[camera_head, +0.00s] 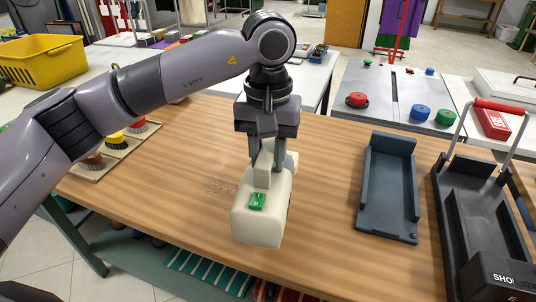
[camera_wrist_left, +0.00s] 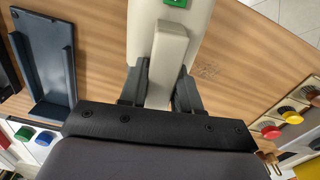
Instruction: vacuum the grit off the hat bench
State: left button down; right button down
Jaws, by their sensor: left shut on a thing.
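A cream handheld vacuum (camera_head: 257,222) with a green switch is over the middle of the wooden hat bench (camera_head: 150,195). My left gripper (camera_head: 267,160) points down and is shut on the vacuum's raised handle. In the left wrist view my two fingers (camera_wrist_left: 160,88) stand on either side of the cream handle (camera_wrist_left: 167,62). I cannot tell whether the vacuum touches the bench top. A small patch of faint dark grit (camera_head: 220,187) lies on the bench just left of the vacuum; it also shows in the left wrist view (camera_wrist_left: 207,72). My right gripper is not in view.
A dark grey open tray (camera_head: 388,188) lies right of the vacuum. A black carrier with a metal handle (camera_head: 465,215) stands at the right edge. A board of coloured brushes (camera_head: 115,145) sits at the left. The bench in front of the tray is clear.

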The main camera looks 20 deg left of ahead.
pick_arm(q)
jog(key=shift+r+p, duration=0.95)
jog(key=shift+r, duration=0.65)
jog(key=shift+f, duration=0.1)
